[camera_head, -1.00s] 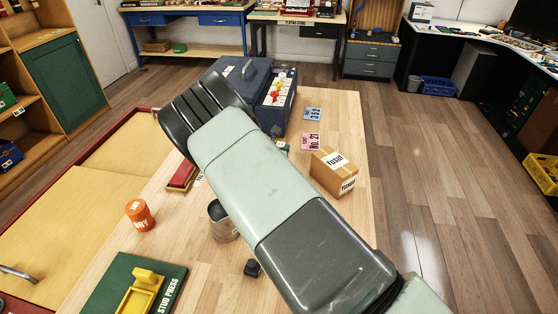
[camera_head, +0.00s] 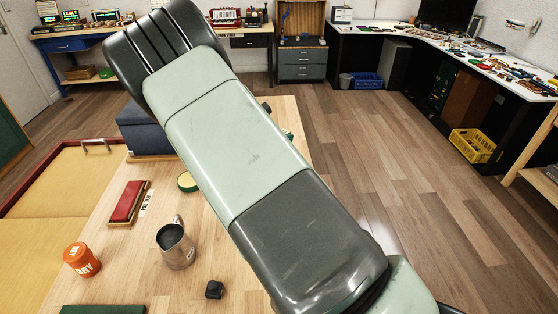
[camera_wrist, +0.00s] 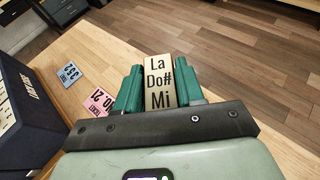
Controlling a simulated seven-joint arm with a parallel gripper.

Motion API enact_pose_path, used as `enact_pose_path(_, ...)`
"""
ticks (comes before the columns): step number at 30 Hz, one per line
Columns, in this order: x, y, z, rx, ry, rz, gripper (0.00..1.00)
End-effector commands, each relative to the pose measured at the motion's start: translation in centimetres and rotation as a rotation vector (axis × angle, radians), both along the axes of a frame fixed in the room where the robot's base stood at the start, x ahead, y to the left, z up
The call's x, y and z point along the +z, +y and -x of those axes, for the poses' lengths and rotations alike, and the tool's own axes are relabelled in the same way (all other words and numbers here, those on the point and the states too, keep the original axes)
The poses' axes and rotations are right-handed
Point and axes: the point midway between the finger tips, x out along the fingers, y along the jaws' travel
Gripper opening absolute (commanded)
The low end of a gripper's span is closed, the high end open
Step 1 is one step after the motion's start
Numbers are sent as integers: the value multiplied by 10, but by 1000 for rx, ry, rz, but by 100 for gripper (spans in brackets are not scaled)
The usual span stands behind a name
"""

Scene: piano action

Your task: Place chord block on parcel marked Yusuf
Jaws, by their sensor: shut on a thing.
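In the wrist view, my gripper (camera_wrist: 160,88) is shut on the chord block (camera_wrist: 159,70), a pale tan block lettered "La Do# Mi". Its green fingers press on the block's left and right sides. The block appears held over the light wooden table. The parcel marked Yusuf shows in neither current view. In the head view my arm covers much of the table's right part, and my gripper is hidden behind it.
In the wrist view, a blue ticket (camera_wrist: 69,76), a pink ticket (camera_wrist: 98,102) and a dark blue case (camera_wrist: 28,115) lie left of my gripper. The head view shows a metal jug (camera_head: 176,248), an orange pot (camera_head: 82,260) and a red-topped box (camera_head: 127,202).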

Motion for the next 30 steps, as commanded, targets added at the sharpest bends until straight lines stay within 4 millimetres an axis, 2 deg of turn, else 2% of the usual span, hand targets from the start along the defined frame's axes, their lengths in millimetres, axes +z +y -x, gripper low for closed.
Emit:
enact_pose_path(1,-12,0,0,2,4,4,7)
enact_pose_path(3,-23,0,0,2,2,2,7)
enact_pose_path(11,-46,1,-1,4,0,0,7)
enact_pose_path(16,-70,0,-1,3,0,1,7)
enact_pose_path(28,-76,1,-1,4,-1,0,7)
enact_pose_path(29,-77,1,-1,4,-2,0,39)
enact_pose_path(30,-76,1,-1,4,-2,0,45)
